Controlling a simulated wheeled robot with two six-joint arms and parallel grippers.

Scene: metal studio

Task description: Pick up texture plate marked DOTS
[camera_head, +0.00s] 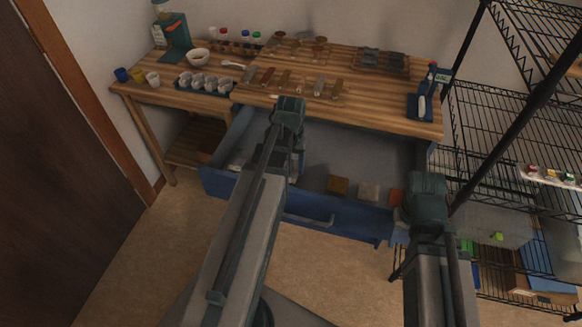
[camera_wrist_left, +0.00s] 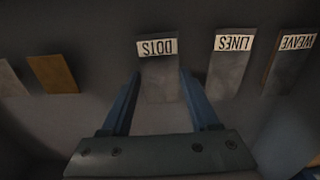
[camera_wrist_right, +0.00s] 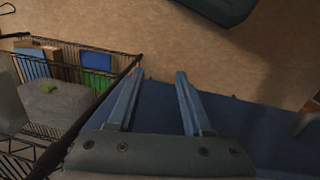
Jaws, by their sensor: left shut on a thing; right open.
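In the left wrist view the plate marked DOTS (camera_wrist_left: 159,84) is a grey rectangle with a white label that reads upside down. My left gripper (camera_wrist_left: 160,74) is shut on it, with one blue finger along each side. Plates marked LINES (camera_wrist_left: 228,72) and WEAVE (camera_wrist_left: 288,68) lie to its right. In the head view my left gripper (camera_head: 289,118) reaches into the open blue drawer (camera_head: 345,217), and the DOTS plate cannot be made out there. My right gripper (camera_wrist_right: 159,78) is open and empty beside the drawer's right end; it also shows in the head view (camera_head: 427,188).
An orange-brown plate (camera_wrist_left: 53,74) and a grey plate (camera_wrist_left: 8,80) lie to the left in the left wrist view. The wooden worktop (camera_head: 385,92) with several tools overhangs the drawer. A black wire shelf (camera_head: 500,130) stands close on the right.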

